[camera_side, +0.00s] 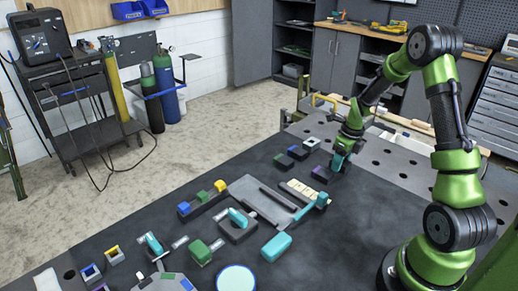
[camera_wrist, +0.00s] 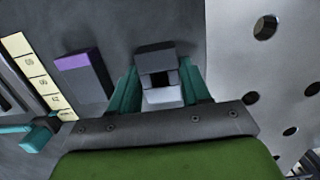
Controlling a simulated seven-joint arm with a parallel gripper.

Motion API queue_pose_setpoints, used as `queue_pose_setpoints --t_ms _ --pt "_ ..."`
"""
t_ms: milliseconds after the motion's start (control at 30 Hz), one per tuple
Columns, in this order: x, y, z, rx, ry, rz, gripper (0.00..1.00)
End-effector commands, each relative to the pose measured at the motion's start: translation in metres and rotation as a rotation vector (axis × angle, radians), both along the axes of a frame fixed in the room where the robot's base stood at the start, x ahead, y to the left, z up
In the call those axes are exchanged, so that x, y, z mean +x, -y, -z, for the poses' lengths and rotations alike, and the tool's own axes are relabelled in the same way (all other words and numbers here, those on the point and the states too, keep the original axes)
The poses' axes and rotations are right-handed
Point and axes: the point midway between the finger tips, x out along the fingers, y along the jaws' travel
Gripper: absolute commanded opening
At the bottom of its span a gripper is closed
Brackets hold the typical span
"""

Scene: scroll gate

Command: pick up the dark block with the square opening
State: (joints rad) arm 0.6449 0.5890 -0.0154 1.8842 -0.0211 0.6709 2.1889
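The dark block with the square opening (camera_wrist: 155,52) is between the two teal fingers of my gripper (camera_wrist: 159,82) in the wrist view. One finger stands close along each side of it. I cannot tell whether the fingers press on it or leave a thin gap. The opening shows as a dark square between a grey top part and a paler lower part. In the side view my gripper (camera_side: 338,162) points down at the far right part of the dark mat, low over it. The block is not clearly visible there.
A purple-topped block (camera_wrist: 77,63) lies just left of my gripper, with a numbered cream strip (camera_wrist: 32,72) beyond it. The strip (camera_side: 299,190) belongs to a grey tray fixture. Several small blocks lie farther back. A perforated metal table (camera_wrist: 250,60) is clear at right.

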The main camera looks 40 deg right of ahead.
Motion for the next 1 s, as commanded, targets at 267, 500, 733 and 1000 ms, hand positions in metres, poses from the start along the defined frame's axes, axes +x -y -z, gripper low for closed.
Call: queue_pose_setpoints --t_ms 267,500,733,1000 --pt "0.0 0.0 0.0 -0.001 0.0 0.0 0.0" --pt "0.001 0.001 -0.001 -0.002 0.002 0.0 0.0" --pt "0.001 0.001 -0.011 -0.004 0.004 0.0 0.0" --pt "-0.008 -0.006 -0.039 -0.002 0.002 -0.002 0.0"
